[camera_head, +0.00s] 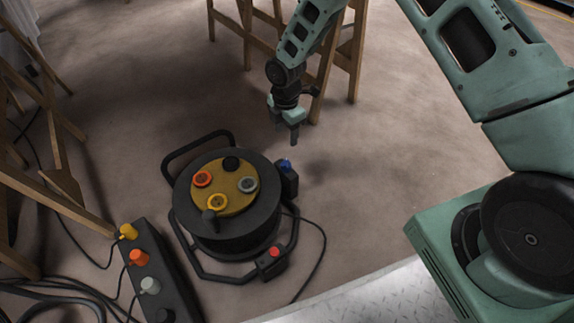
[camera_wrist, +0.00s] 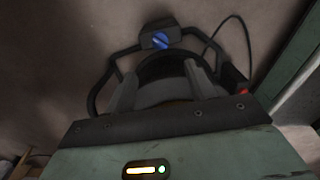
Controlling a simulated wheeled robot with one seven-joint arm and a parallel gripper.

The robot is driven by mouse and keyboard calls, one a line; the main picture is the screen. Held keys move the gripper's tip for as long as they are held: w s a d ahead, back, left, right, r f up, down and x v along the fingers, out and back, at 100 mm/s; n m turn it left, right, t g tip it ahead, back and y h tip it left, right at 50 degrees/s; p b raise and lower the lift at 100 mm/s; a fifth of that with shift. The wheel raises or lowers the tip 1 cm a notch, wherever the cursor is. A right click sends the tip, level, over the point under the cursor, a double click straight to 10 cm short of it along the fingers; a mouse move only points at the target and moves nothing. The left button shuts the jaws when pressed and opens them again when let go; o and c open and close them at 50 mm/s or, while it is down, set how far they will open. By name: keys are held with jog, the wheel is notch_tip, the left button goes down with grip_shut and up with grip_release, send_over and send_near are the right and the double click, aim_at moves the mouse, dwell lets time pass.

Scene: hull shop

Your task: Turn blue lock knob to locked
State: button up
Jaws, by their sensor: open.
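The blue lock knob (camera_head: 285,165) sits on top of a small black box (camera_head: 289,182) at the right side of the black cable reel (camera_head: 236,217). In the wrist view the knob (camera_wrist: 160,41) is a blue disc with a slanted ridge, beyond my fingertips. Its locked or unlocked marking is too small to read. My gripper (camera_head: 287,136) is above and slightly behind the knob, pointing down, apart from it. In the wrist view my gripper (camera_wrist: 163,72) has its fingers spread with nothing between them.
The reel has a yellow face (camera_head: 232,183) with several coloured sockets. A red button (camera_head: 274,252) is on its front right. A black socket strip (camera_head: 160,277) with coloured plugs lies front left. Wooden trestles (camera_head: 333,60) stand behind. Floor right of the reel is clear except a cable.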

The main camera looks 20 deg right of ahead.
aim_at(286, 162)
notch_tip(286, 162, down, 14)
jog(key=b, duration=0.6)
jog(key=shift+f+b, duration=0.15)
jog(key=shift+b, duration=0.2)
jog(key=c, duration=1)
